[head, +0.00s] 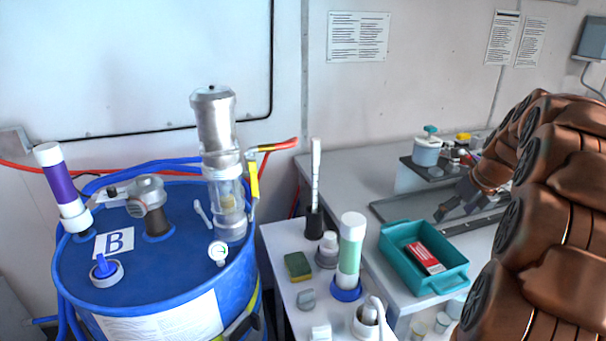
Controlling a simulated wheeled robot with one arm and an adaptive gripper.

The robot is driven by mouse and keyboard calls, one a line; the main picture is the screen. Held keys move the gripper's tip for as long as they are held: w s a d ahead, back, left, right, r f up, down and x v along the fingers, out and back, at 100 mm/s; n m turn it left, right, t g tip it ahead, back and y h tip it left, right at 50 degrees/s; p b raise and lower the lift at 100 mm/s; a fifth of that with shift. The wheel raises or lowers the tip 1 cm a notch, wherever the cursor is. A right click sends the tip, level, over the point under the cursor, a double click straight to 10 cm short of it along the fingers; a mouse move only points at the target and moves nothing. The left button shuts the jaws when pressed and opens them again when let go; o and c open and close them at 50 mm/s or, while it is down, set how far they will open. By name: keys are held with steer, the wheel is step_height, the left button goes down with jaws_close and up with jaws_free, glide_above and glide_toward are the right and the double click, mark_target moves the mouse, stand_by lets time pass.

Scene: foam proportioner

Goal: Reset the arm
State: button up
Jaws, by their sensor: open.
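My copper-coloured arm fills the right side of the head view and folds back over the worktop. My gripper (446,212) is at its end, with dark grey fingers pointing down and left. It is open and I see nothing between the fingers. It hangs over a flat grey tray (392,212) on the worktop, behind the teal bin (450,284). I cannot tell whether the fingertips touch the tray. Part of the gripper is hidden by my arm.
A blue drum (90,262) marked B stands left, with a metal pump (214,120) and a purple tube (60,182) on top. A white side table (280,262) holds a green-white cylinder (350,255), a sponge (298,266) and a brush (315,175). The teal bin holds a red box (425,257).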

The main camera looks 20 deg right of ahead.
steer(key=s+a+f+n+g+y, duration=0.1)
steer(key=s+a+n+g, duration=0.15)
steer(key=a+n, duration=0.85)
steer(key=s+a+f+n+g, duration=0.1)
steer(key=s+a+n, duration=0.45)
steer(key=a, duration=0.95)
steer(key=s+a+f+n+g, duration=0.1)
steer(key=s+a+f+n, duration=0.1)
steer(key=s+a+n, duration=0.3)
steer(key=s+a+f+n+g+h, duration=0.1)
steer(key=s+a+f+n, duration=0.2)
steer(key=s+n, duration=0.9)
steer(key=shift+a+n+g, duration=0.35)
steer(key=shift+a+n, duration=1)
steer(key=shift+a, duration=0.25)
steer(key=shift+f, duration=0.1)
